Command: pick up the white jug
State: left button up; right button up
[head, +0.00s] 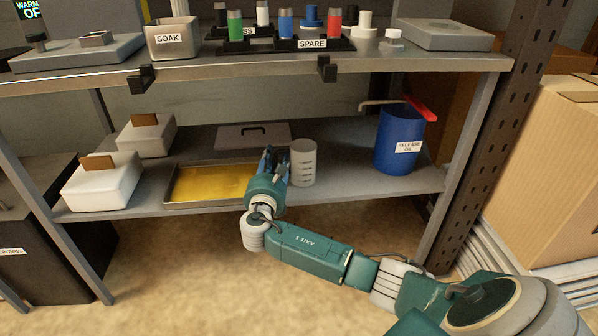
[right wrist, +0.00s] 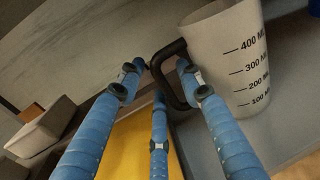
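The white jug (head: 303,165) stands upright on the lower shelf, to the right of the yellow-filled tray. In the right wrist view the jug (right wrist: 230,62) shows black measuring marks and a black handle (right wrist: 166,72). My right gripper (head: 272,158) is at the jug's left side. In the wrist view its blue fingers (right wrist: 158,84) are spread, with the handle by the tips of the right-hand finger and part of it in the gap between fingers. Whether any finger touches the handle cannot be told. My left gripper is not in view.
On the lower shelf are a tray with yellow liquid (head: 169,190), white boxes (head: 103,188) at left, a grey lidded case (head: 227,132) behind and a blue release oil bucket (head: 383,150) at right. The upper shelf (head: 200,73) hangs above. Bare shelf lies between jug and bucket.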

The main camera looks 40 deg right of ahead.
jog(key=shift+w+r, duration=0.1)
grip_shut()
jog(key=shift+r, duration=0.1)
